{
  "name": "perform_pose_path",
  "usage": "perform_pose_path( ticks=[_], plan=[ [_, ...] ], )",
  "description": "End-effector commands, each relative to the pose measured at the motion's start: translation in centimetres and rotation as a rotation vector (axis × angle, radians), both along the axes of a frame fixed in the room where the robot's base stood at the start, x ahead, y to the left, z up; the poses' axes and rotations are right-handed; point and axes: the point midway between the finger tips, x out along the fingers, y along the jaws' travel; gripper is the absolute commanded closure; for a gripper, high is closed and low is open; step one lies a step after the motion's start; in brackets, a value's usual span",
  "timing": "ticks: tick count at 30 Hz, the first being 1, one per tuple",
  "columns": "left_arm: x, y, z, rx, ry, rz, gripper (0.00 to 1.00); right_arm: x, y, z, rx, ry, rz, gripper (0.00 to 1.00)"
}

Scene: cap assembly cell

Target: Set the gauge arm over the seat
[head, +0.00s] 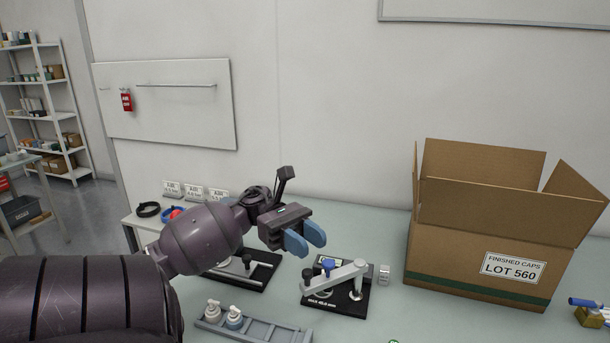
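A gauge fixture with a black base (352,303) stands on the bench right of centre. My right gripper is out of view.
A second black fixture (262,272) is partly hidden by my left arm. A small metal cylinder (384,274) stands beside the gauge fixture. An open cardboard box (465,258) blocks the right side.

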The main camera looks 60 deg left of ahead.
Motion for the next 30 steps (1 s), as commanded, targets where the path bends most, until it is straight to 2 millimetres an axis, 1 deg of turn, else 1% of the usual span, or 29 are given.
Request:
perform_pose_path(
  ticks=[1, 6, 12, 15, 18, 21, 25, 30],
  plan=[
    [0.0, -0.1, 1.2, 0.003, -0.006, -0.002, 0.68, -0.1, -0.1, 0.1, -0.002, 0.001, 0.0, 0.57],
    [0.0, 0.0, 4.6, 0.002, -0.006, -0.001, 0.68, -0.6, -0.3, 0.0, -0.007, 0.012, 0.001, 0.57],
    [0.0, 0.0, 8.5, 0.002, -0.005, -0.001, 0.68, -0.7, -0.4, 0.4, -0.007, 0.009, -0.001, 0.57],
    [0.0, 0.0, 10.0, 0.002, -0.004, -0.001, 0.68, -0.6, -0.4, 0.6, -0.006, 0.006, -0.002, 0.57],
    [0.0, 0.0, 11.2, 0.002, -0.004, 0.0, 0.68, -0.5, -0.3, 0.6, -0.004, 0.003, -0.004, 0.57],
    [0.0, 0.0, 11.9, 0.0, -0.002, 0.0, 0.68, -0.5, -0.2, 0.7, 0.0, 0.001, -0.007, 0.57],
    [0.0, 0.0, 12.3, 0.0, 0.0, 0.0, 0.68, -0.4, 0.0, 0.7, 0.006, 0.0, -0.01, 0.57],
    [0.0, 0.0, 12.4, 0.0, 0.0, 0.0, 0.68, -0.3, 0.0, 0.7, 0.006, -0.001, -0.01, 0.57]
  ],
)
